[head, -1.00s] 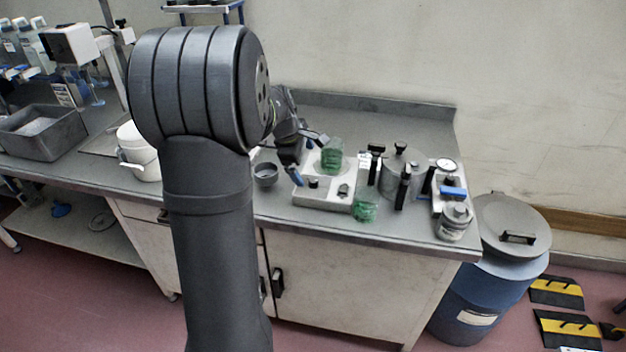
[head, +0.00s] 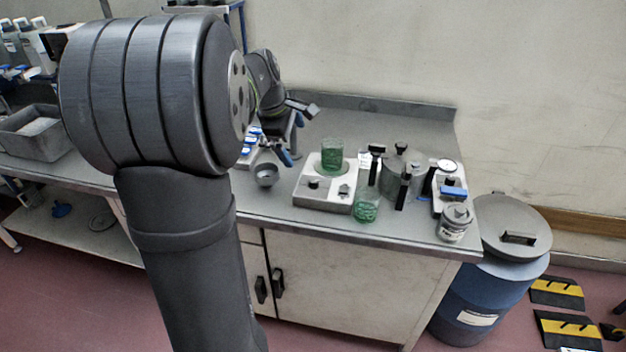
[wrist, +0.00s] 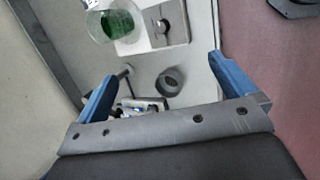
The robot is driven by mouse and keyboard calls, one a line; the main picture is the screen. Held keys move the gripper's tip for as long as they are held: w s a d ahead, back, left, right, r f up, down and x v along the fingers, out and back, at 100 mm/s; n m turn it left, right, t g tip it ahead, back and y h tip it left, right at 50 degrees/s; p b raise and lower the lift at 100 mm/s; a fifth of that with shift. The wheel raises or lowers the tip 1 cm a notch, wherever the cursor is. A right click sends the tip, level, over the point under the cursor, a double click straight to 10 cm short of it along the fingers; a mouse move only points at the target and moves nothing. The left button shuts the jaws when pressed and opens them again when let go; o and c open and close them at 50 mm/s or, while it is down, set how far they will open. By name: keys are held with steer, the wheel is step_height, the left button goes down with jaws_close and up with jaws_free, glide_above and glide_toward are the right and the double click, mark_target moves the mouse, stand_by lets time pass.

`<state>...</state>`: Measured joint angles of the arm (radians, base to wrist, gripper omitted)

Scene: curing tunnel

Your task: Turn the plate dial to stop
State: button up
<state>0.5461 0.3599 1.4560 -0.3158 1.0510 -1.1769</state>
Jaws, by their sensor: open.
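A white hot plate (head: 318,204) stands on the bench with a dark round dial (head: 314,183) on its front left. A second small grey control (head: 344,190) sits to its right. The dial's setting is too small to read. A green glass beaker (head: 332,158) stands on the plate's round top. My gripper (head: 292,140) is open and empty, left of the plate and above the bench, apart from the dial. In the wrist view the gripper (wrist: 162,67) has its blue fingers wide apart, with the plate's dial (wrist: 162,27) beyond them.
A metal pot (head: 396,180), a gauge device (head: 452,188) and a lidded jar (head: 454,222) crowd the right. Behind the plate the bench is clear.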

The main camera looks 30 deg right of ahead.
steer(key=shift+a+r, duration=0.15)
steer(key=shift+r, duration=0.2)
